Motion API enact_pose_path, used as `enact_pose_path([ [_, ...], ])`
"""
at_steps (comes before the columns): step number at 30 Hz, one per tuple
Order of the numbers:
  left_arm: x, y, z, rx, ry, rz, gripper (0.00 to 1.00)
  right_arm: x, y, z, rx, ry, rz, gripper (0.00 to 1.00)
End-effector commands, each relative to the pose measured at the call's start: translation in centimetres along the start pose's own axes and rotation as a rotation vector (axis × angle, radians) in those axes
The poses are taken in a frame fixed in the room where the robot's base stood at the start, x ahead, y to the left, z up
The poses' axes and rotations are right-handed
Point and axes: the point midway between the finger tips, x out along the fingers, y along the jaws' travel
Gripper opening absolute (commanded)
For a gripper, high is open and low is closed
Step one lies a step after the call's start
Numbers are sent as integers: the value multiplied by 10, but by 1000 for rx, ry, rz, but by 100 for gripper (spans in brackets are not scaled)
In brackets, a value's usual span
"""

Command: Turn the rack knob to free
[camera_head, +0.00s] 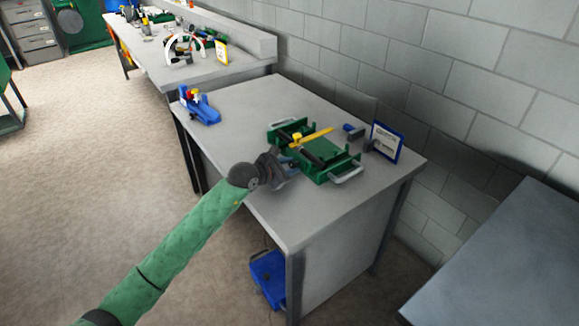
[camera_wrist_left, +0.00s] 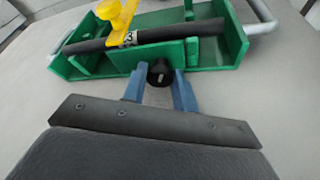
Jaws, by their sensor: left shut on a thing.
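The green rack (camera_head: 333,167) stands on the grey table, with a black rod lying across it and silver handles at its ends. In the left wrist view the rack (camera_wrist_left: 185,52) fills the upper middle. The black knob (camera_wrist_left: 160,73) sticks out of the rack's near side. My left gripper (camera_wrist_left: 160,82) is shut on the knob, with one blue finger on each side of it. In the head view my left gripper (camera_head: 288,168) is at the rack's left front side, and the knob is hidden there. A yellow lever (camera_wrist_left: 122,18) sits over the rod. My right gripper is not in view.
A blue tool (camera_head: 199,105) with red and yellow parts stands at the table's left back. A blue-framed sign (camera_head: 387,142) and a small blue and dark item (camera_head: 353,132) are behind the rack. The table's front (camera_head: 300,225) is bare. A block wall is behind.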

Motion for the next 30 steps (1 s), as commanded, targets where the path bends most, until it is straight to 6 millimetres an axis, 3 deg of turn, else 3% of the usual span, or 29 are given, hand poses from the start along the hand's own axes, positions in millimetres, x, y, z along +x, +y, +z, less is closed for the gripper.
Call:
enact_pose_path([
  [7, 0, 3, 0, -193, 2, -79, 6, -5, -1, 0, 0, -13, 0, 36],
  [15, 0, 4, -1, -400, 1, -165, 6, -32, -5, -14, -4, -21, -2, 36],
  [26, 0, 4, -1, -426, 1, -176, 6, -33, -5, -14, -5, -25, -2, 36],
  [27, 0, 4, -1, -426, 1, -176, 32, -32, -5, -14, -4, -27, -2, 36],
  [30, 0, 4, -1, -425, 1, -176, 50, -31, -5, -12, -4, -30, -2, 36],
])
